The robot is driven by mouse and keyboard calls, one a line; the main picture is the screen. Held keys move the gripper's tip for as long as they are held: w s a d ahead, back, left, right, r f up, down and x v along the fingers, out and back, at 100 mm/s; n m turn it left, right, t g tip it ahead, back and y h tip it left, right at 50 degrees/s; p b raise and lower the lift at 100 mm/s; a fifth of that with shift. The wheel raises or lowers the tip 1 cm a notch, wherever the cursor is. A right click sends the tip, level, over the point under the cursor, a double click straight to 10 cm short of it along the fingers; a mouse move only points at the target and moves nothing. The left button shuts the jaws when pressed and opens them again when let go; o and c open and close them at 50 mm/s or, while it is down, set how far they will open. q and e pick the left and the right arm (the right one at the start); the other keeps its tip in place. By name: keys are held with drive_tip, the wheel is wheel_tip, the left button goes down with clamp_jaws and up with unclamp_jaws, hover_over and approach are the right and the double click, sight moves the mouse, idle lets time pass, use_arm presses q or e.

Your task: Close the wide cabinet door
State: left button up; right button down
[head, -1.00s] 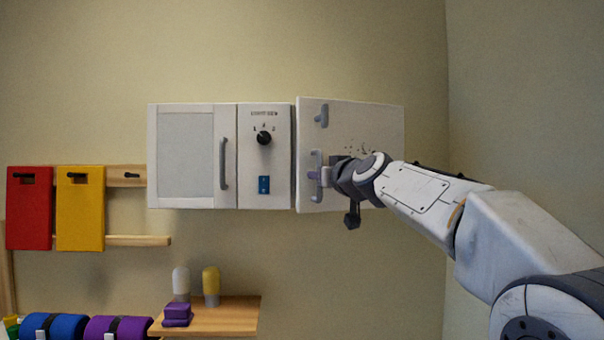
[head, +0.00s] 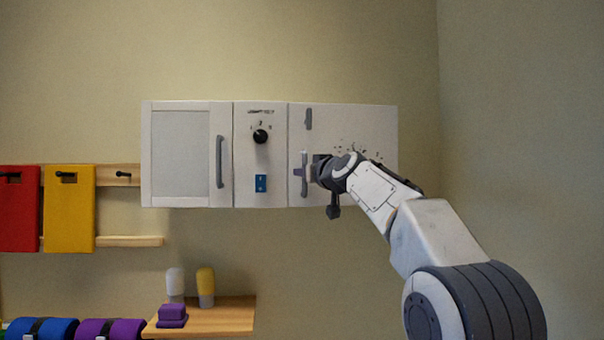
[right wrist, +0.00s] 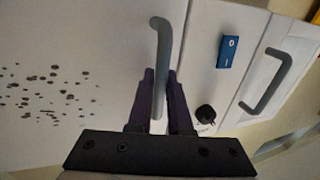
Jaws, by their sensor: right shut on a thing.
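The wide cabinet door (head: 346,128) is the plain white panel at the right of the wall cabinet. In the head view it lies flush, or nearly so, with the cabinet front; a small gap cannot be ruled out. Its grey vertical handle (head: 304,181) is near the door's left edge. My right gripper (head: 303,173) is shut on this handle. In the right wrist view the two purple fingers (right wrist: 159,95) stand on either side of the handle bar (right wrist: 161,42). My left gripper is not in view.
Left of the door are a panel with a black knob (head: 260,136) and blue switch (head: 261,183), then a narrow framed door (head: 180,155) with its own handle. Below, a wooden shelf (head: 225,314) holds two bottles and purple blocks. Red and yellow boards hang at left.

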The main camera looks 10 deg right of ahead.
drive_tip(key=c, duration=0.8)
unclamp_jaws()
drive_tip(key=shift+w, duration=0.1)
drive_tip(key=shift+c, duration=0.2)
drive_tip(key=shift+d+f, duration=0.1)
drive_tip(key=shift+f, duration=0.05)
drive_tip(key=b+v, duration=0.7)
drive_tip(key=v, duration=0.3)
drive_tip(key=shift+s+r, duration=0.25)
drive_tip(key=shift+s, duration=0.05)
